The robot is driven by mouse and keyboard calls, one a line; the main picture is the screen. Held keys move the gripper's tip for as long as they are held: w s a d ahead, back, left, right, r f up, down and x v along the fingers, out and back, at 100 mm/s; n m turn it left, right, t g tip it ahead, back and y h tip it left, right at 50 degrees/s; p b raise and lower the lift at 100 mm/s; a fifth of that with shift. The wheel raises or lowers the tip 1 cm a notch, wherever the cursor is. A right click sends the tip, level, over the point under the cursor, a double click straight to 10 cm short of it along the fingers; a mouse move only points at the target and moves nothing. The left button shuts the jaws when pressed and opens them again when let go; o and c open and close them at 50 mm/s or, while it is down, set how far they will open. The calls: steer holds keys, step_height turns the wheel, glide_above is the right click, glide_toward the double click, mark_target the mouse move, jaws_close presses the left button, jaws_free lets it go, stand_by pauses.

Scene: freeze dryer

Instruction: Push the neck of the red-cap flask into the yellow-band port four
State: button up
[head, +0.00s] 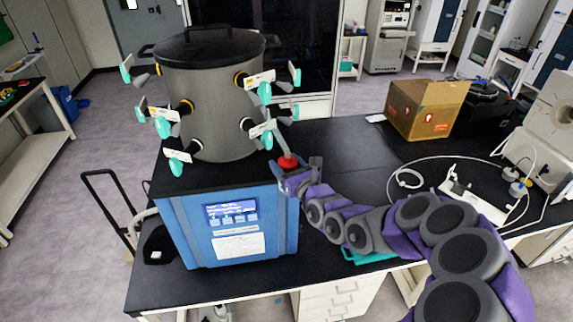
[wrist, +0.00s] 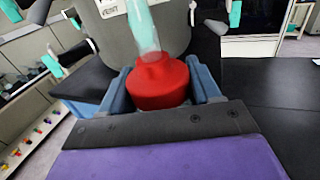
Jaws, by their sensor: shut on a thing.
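The red-cap flask (head: 288,162) is held at its red part by my gripper (head: 298,175), beside the right of the drum. Its pale neck (head: 281,143) points up and left toward the lower right port (head: 262,130) of the drum. In the wrist view, the red cap (wrist: 158,82) sits between the two blue fingers of my gripper (wrist: 160,88). A clear, teal-tinted piece (wrist: 145,25) rises above the cap and overlaps a port's teal part. I cannot tell whether neck and port touch. The port labels are too small to read, so port four is not certain.
The grey drum (head: 208,110) stands on a blue base unit (head: 232,228), with several teal-handled ports around it. A cardboard box (head: 425,108), tubing (head: 410,178) and a white stand (head: 480,195) lie to the right. Black bench top (head: 350,140) is clear between.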

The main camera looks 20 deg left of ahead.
steer(key=shift+w+a+r+p, duration=0.3)
steer(key=shift+a+r+p, duration=0.2)
steer(key=shift+r, duration=0.1)
steer(key=shift+w+a+r+p, duration=0.25)
steer(key=shift+a+r+p, duration=0.1)
steer(key=shift+r+p, duration=0.2)
stand_by(1.4)
steer(key=o, duration=1.6)
steer(key=shift+a+f, duration=0.15)
steer(key=shift+a, duration=0.05)
steer(key=shift+c, duration=0.2)
steer(key=shift+d, duration=0.1)
steer(key=shift+s+d, duration=0.3)
steer(key=shift+d, duration=0.2)
steer(key=b+v, duration=0.6)
steer(key=v, duration=0.7)
steer(key=shift+s+f, duration=0.25)
steer(key=shift+f, duration=0.15)
